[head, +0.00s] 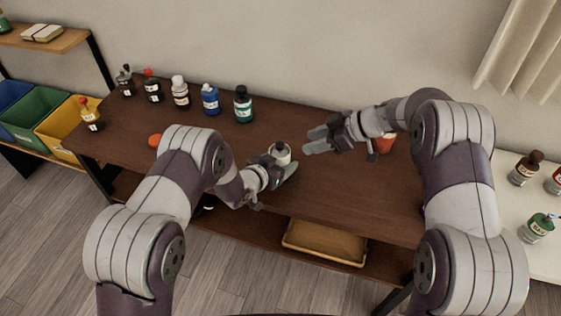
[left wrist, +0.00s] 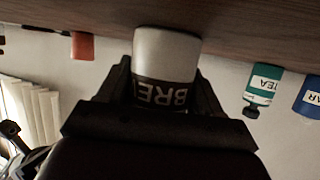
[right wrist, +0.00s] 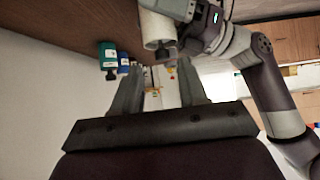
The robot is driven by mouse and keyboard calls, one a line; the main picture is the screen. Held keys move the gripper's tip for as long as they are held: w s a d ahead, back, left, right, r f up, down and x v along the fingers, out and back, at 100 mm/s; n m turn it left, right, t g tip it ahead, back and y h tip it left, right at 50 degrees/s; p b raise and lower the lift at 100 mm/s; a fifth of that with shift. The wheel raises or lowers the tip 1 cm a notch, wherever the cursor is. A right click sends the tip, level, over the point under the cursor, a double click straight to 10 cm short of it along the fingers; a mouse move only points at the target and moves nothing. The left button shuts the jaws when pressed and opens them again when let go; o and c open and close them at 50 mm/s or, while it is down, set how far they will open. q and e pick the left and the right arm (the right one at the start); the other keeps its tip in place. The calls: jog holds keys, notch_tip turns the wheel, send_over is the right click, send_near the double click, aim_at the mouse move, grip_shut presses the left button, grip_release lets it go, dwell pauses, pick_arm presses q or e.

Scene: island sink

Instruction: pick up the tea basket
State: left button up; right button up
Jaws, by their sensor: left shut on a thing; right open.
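A white cylinder (head: 281,152) with a dark top stands near the middle of the dark wooden table. My left gripper (head: 282,174) is shut on it. In the left wrist view the cylinder (left wrist: 165,55) is between the fingers, and its black label reads "BRE", partly hidden. I cannot tell whether this is the tea basket. My right gripper (head: 312,141) is open and empty, above the table just right of the cylinder. A bottle with a teal label (head: 243,104) stands at the back; in the left wrist view its label (left wrist: 261,88) reads "TEA".
Several bottles, including a blue one (head: 210,99), line the table's back left. A red item (head: 384,143) is partly hidden behind my right wrist. An orange round thing (head: 155,140) lies at left. A tan tray (head: 325,242) sits on the lower shelf. The table's right front is clear.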

jog(key=shift+o, duration=1.1)
jog(key=shift+w+a+r, duration=0.1)
jog(key=shift+r, duration=0.05)
jog(key=w+a+r+m+t+y, duration=0.1)
jog(key=w+a+r+t+y, duration=0.2)
jog(key=r, duration=0.4)
jog(key=w+a+r+t, duration=0.3)
jog(key=w+r+t, duration=0.15)
jog(key=r, duration=0.25)
jog(key=w+a+r+m+t+y, duration=0.1)
jog(key=w+a+r+t+y, duration=0.2)
jog(key=r, duration=0.4)
jog(key=w+d+r+m+t+h, duration=0.25)
jog(key=r+m+t+h, duration=0.25)
jog(key=m+h, duration=0.4)
jog(key=w+d+r+m+t+h, duration=0.2)
jog(key=d+r+m+t+h, duration=0.35)
jog(key=h, duration=0.55)
jog(key=m+g+h, duration=0.1)
jog(key=m+g, duration=0.7)
jog(key=g, duration=1.2)
send_near(279, 144)
jog(key=x, duration=0.9)
jog(key=shift+w, duration=0.1)
grip_shut()
